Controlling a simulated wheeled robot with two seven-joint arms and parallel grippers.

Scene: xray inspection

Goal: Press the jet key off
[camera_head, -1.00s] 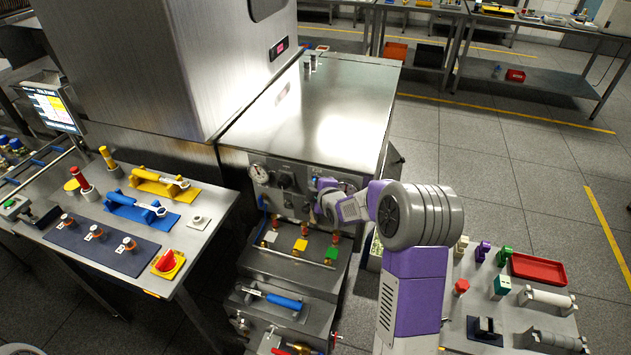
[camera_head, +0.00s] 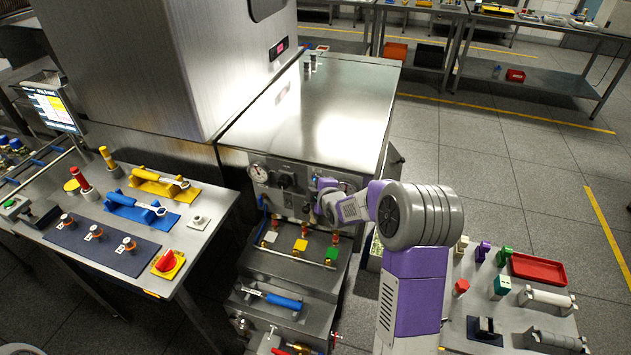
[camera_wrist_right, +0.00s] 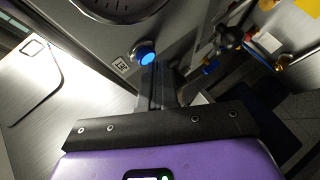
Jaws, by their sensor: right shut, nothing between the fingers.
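In the right wrist view a round blue key (camera_wrist_right: 146,56) glows on the steel panel, with a small label (camera_wrist_right: 121,65) beside it. I take it for the jet key, though I cannot read the label surely. My right gripper (camera_wrist_right: 158,82) is shut and empty, its fingertips very close to the blue key. I cannot tell whether they touch it. In the head view my right gripper (camera_head: 322,200) is at the front panel (camera_head: 295,205) of the steel cabinet, where my own wrist partly hides it. My left gripper is not in view.
A pressure gauge (camera_head: 258,172) and a black knob (camera_head: 285,180) sit left of my gripper on the panel. Brass valves with white, yellow and green tags (camera_head: 300,245) stand below.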

